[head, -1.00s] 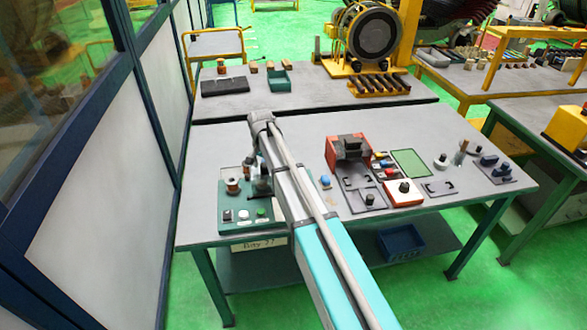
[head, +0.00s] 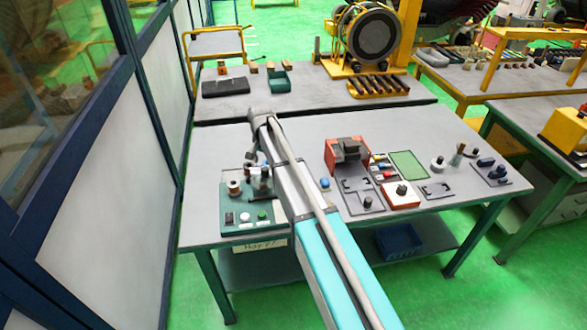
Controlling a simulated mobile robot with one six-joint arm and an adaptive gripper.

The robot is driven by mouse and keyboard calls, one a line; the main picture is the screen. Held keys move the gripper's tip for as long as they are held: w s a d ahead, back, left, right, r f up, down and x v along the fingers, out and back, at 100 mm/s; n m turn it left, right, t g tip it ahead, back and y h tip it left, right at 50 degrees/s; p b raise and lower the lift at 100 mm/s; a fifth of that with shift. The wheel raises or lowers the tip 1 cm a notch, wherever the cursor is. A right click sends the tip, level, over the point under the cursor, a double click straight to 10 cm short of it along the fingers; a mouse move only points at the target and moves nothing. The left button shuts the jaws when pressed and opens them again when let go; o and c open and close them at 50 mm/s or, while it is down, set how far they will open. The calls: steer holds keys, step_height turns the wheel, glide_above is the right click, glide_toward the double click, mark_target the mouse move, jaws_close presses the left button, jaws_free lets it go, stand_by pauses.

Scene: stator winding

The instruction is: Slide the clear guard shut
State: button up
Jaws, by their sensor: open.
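The green-based winding station (head: 232,228) stands at the left front of the near table. A copper-coloured spool (head: 235,188), a grey post fixture (head: 260,184) and several buttons along its front edge are on it. The clear guard is too faint to make out for certain, so I cannot tell how far it stands open. My arm reaches over the table just right of the station. My gripper (head: 250,157) is small and partly hidden by my arm, just above the back of the station. It looks open, with nothing visible in it. Contact with the guard cannot be told.
A red fixture (head: 346,153), a green mat (head: 408,164) and a red-and-white box (head: 400,195) stand on the right of the near table (head: 300,137). A blue bin (head: 399,241) sits on the lower shelf. The tabletop behind the station is clear.

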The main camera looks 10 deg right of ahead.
steer(key=shift+r+p, duration=0.8)
steer(key=shift+r, duration=0.25)
steer(key=shift+s+d+f, duration=0.1)
steer(key=shift+s, duration=0.15)
steer(key=s+d+f+n+b, duration=0.1)
steer(key=s+d+n, duration=0.2)
steer(key=s, duration=1.1)
steer(key=s+d+n+b, duration=0.1)
steer(key=s+d+n, duration=0.2)
steer(key=s+d, duration=0.4)
steer(key=s, duration=0.7)
steer(key=shift+s+d+f, duration=0.35)
